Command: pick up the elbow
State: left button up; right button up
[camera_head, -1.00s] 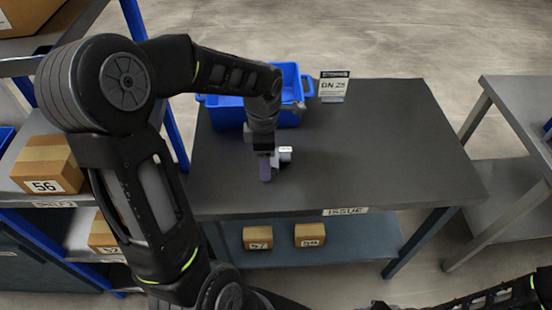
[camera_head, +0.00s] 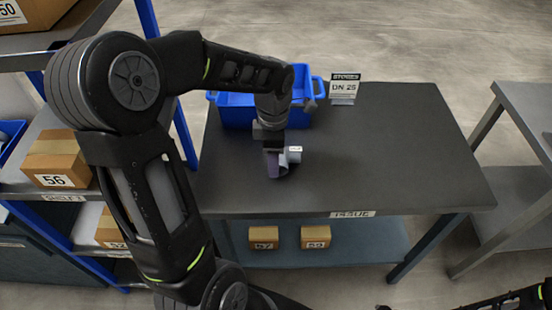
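A small light-grey fitting (camera_head: 295,151), which looks like the elbow, shows at the right side of my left gripper, above the dark table (camera_head: 380,150). My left gripper (camera_head: 275,169) points down at the left part of the table, with its purplish fingers at or close to the tabletop. The gripper and wrist hide part of the fitting, so I cannot tell whether the fingers hold it. Only the tip of my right gripper (camera_head: 384,307) shows at the bottom edge, away from the table.
A blue bin (camera_head: 236,112) stands at the table's back left, behind my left wrist. The table's right half is clear. Boxes (camera_head: 263,237) sit on the lower shelf. A shelf rack is at left, another table (camera_head: 528,105) at right.

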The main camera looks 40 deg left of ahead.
pick_arm(q)
notch_tip(320, 180, up, 9)
dwell(0.3)
dwell(0.5)
